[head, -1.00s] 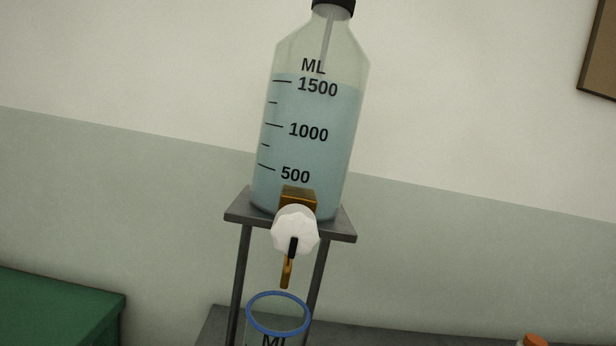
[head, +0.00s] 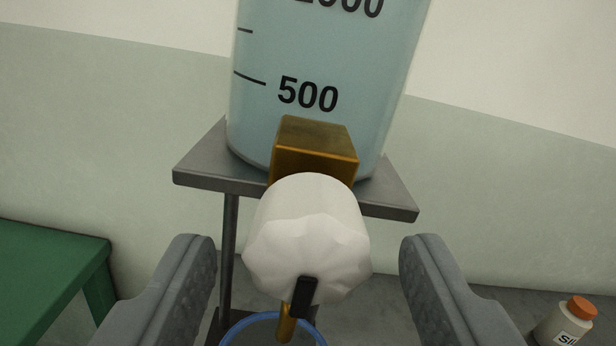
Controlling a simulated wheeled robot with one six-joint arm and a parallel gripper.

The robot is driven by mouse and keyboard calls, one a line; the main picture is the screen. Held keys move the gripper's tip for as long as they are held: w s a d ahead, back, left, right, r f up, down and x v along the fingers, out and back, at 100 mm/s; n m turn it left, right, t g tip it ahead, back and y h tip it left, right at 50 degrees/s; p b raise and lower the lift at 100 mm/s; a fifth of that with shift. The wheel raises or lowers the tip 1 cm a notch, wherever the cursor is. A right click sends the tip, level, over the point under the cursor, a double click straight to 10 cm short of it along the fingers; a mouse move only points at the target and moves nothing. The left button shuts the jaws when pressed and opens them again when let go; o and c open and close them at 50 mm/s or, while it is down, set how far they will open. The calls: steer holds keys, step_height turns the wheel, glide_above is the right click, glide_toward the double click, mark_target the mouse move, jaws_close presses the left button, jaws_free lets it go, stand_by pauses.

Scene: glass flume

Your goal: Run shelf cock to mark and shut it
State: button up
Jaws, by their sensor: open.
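The shelf cock has a white fluted knob (head: 305,235) with a black pointer mark (head: 304,297) that points downward. Its brass body (head: 315,148) sits at the foot of a large graduated bottle (head: 320,60) holding pale blue liquid; the liquid's level is out of view. A brass spout (head: 286,325) hangs below the knob, and I see no stream from it. A vessel with a blue rim (head: 250,325) stands under the spout, mostly cut off by the bottom edge. My gripper (head: 308,262) is open, with one finger on each side of the knob and a gap on both sides.
The bottle stands on a grey metal shelf (head: 205,170) on thin legs. A green table (head: 50,270) is at the left. A small bottle with an orange cap (head: 567,322) is at the lower right. The wall is behind.

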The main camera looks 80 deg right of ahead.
steer(key=shift+x, duration=1.2)
steer(key=shift+c, duration=0.3)
steer(key=c, duration=0.9)
steer(key=n, duration=0.4)
steer(key=shift+s+n, duration=0.1)
steer(key=shift+n, duration=2.2)
